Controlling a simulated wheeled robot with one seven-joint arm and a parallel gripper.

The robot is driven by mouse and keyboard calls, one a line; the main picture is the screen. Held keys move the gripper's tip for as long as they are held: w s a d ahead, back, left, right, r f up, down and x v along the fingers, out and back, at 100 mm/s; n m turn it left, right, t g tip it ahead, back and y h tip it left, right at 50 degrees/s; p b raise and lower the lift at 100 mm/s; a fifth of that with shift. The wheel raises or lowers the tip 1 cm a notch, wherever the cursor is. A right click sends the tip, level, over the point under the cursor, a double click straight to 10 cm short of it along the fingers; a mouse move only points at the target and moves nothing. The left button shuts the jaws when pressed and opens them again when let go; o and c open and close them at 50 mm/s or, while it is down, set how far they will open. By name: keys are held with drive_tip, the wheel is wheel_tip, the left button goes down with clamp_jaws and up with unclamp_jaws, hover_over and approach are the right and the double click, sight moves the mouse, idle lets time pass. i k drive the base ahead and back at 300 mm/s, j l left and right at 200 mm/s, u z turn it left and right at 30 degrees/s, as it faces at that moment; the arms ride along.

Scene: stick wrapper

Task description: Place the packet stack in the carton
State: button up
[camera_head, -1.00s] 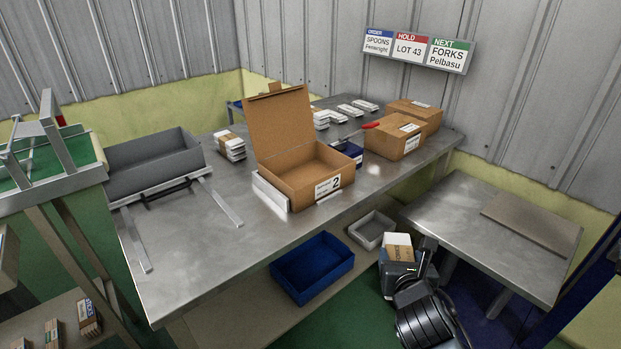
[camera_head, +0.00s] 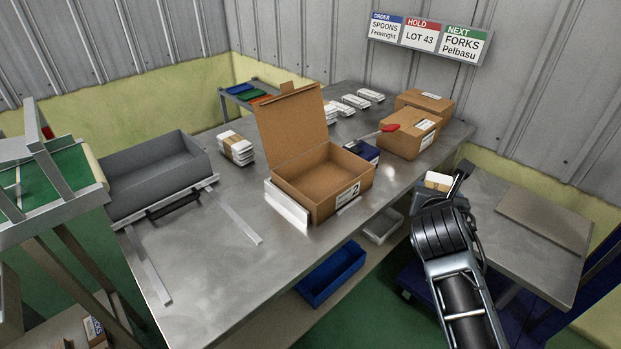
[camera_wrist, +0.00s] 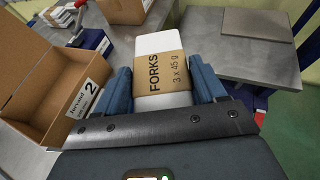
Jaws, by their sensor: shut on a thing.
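The packet stack (camera_wrist: 162,72) is white with a brown band reading "FORKS 3 x 45 g". My gripper (camera_wrist: 165,85) is shut on it, one blue finger on each side. In the head view the stack (camera_head: 438,181) shows just beyond my gripper (camera_head: 442,192), to the right of the table's edge. The open carton (camera_head: 325,185), labelled 2, stands on the metal table with its lid raised at the back. Its visible inside is bare. In the wrist view the carton (camera_wrist: 45,85) is to the left of the stack, apart from it.
Two closed cartons (camera_head: 408,140) stand behind the open one, with a red-handled tool (camera_head: 389,128) and a blue box beside them. Another banded stack (camera_head: 236,148) and a grey bin (camera_head: 155,175) are at left. A side table (camera_head: 530,220) is at right.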

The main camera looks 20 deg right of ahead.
sight(331, 184)
drive_tip(key=i+j, duration=0.25)
drive_tip(key=i, duration=0.25)
drive_tip(key=i+j, duration=0.3)
drive_tip(key=i, duration=0.15)
